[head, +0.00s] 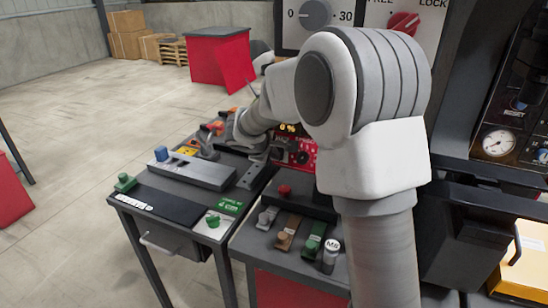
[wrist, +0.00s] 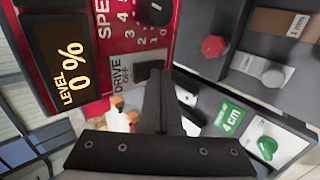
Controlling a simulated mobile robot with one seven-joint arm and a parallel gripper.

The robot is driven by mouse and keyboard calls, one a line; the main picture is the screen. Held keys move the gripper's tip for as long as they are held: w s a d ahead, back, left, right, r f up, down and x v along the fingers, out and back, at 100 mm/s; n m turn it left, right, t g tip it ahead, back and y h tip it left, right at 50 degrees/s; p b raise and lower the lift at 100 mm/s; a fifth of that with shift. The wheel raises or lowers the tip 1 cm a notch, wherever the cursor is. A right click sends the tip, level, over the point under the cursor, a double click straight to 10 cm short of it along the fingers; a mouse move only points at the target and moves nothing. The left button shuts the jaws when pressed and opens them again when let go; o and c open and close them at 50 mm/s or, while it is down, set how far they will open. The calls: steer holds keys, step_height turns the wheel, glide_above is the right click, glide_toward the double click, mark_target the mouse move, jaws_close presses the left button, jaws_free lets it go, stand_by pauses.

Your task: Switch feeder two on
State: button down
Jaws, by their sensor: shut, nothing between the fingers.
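A red control panel (wrist: 100,25) fills the upper left of the wrist view. A dark part beside that label is partly hidden by my fingers. In the head view the panel (head: 303,155) shows behind my arm, mostly hidden. My gripper (wrist: 158,78) is shut and empty, its fingertips overlapping the panel's lower edge beside the label. I cannot tell whether they touch it. No feeder number is legible.
A bench edge with a red knob (wrist: 214,46) and a grey knob (wrist: 273,77) lies right of my fingers. A green knob (wrist: 267,147) and a 4 cm label (wrist: 230,117) are lower. Large dials (head: 316,14) stand behind my arm. Open floor lies left.

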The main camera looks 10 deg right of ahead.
steer(key=shift+f+b, duration=0.4)
steer(key=shift+b, duration=0.7)
steer(key=shift+r+p, duration=0.35)
steer(key=shift+p, duration=0.1)
steer(key=shift+w+r, duration=0.1)
steer(key=shift+d+r+p, duration=0.1)
steer(key=shift+r+p, duration=0.35)
steer(key=shift+r, duration=0.35)
